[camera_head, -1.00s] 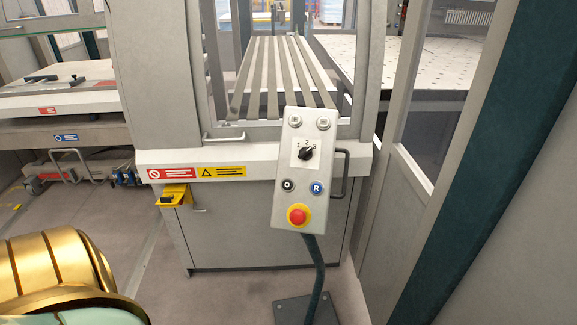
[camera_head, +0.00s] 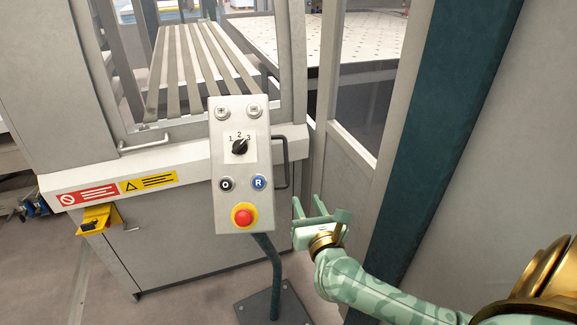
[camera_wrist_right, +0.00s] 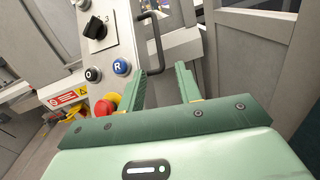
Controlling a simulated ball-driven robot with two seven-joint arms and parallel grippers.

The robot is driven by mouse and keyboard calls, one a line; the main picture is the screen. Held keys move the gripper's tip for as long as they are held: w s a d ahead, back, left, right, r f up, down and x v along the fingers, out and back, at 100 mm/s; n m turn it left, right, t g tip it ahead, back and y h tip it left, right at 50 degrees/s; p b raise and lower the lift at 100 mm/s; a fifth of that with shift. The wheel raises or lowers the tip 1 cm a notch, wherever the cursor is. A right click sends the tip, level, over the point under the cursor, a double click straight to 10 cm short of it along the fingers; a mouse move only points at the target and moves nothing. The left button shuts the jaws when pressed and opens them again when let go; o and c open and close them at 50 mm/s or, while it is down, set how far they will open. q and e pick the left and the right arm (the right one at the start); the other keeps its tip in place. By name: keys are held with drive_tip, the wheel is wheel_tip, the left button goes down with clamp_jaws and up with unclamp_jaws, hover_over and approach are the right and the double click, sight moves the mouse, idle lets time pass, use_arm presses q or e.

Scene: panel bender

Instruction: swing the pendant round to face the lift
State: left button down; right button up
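The pendant (camera_head: 241,165) is a light grey control box on a dark bent post. It has a selector knob, a black O button, a blue R button and a red emergency stop on yellow. A dark handle (camera_head: 283,162) sticks out from its right side. My right gripper (camera_head: 321,204) is open and empty, below and to the right of the handle, apart from it. In the right wrist view the pendant (camera_wrist_right: 106,45) is at upper left, and the handle (camera_wrist_right: 156,45) rises beyond the open fingers (camera_wrist_right: 165,88). My left gripper is not in view.
A grey machine cabinet (camera_head: 190,230) with warning labels stands behind the pendant. The slatted lift table (camera_head: 195,70) shows through its window. A grey panel (camera_head: 350,150) and dark teal post (camera_head: 440,120) stand to the right. The post's base plate (camera_head: 290,305) is on the floor.

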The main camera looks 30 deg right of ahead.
sight(287, 161)
drive_tip(key=x, duration=0.5)
drive_tip(key=b+x, duration=0.1)
drive_tip(key=x, duration=0.4)
drive_tip(key=b+x, duration=0.1)
drive_tip(key=x, duration=0.5)
drive_tip(key=shift+w+a, duration=0.2)
drive_tip(key=shift+a, duration=0.05)
drive_tip(key=shift+r, duration=0.1)
clamp_jaws()
